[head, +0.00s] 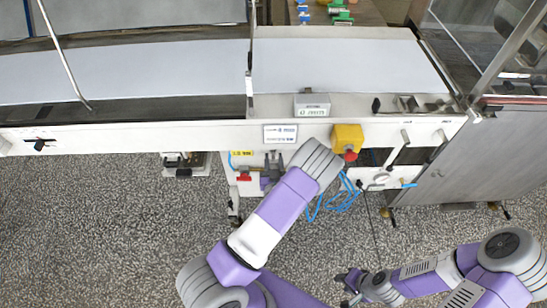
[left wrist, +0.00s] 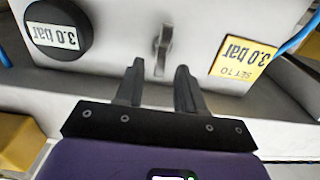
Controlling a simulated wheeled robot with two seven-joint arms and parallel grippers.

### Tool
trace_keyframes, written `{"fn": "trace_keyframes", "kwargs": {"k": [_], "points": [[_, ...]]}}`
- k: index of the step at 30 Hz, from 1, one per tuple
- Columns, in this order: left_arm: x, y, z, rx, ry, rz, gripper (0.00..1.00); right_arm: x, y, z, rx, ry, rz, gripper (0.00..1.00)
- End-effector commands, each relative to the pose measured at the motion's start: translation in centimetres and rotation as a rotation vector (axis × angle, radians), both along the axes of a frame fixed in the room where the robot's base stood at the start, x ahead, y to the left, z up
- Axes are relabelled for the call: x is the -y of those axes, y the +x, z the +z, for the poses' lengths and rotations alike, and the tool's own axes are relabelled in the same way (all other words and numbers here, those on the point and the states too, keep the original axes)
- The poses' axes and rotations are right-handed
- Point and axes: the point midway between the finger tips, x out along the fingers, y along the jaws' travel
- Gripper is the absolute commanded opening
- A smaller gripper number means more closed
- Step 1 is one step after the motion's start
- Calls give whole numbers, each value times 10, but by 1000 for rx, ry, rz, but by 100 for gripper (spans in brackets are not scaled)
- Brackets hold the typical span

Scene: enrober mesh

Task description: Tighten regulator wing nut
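In the left wrist view the regulator wing nut (left wrist: 163,48) is a small grey metal piece, standing lengthwise in the picture on a pale housing (left wrist: 205,20). My left gripper (left wrist: 158,82) is open and empty, its two dark fingers pointing at the housing. The nut lies just beyond and between the fingertips; I cannot tell whether they touch it. A black round gauge (left wrist: 57,30) reading 3.0 bar is left of the nut. A yellow tag (left wrist: 245,58) reads "SET TO 3.0 bar". In the head view my left arm largely hides its gripper. My right gripper (head: 343,288) looks open and empty, low over the floor.
A long conveyor belt (head: 345,65) runs across the back. A yellow box with a red button (head: 347,137) sits on the machine front. Blue hoses (head: 343,198) hang beside my left arm. A grey cabinet (head: 490,150) stands at right. The speckled floor (head: 110,230) is clear at left.

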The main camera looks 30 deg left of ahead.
Motion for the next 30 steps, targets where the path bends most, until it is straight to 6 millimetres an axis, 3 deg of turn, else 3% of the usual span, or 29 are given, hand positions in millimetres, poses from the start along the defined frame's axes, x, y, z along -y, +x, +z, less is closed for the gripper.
{"fn": "trace_keyframes", "kwargs": {"k": [6,14,21,30], "points": [[-9,15,-1,-1,0,0,38,0,0,-3,0,0,0,38],[-10,16,-1,-3,-1,-1,38,0,0,-3,0,0,0,38],[-10,16,-1,-3,-1,-1,2,0,0,-3,0,0,0,38],[-9,15,-1,-10,10,-1,0,0,0,-3,0,0,0,38]]}}
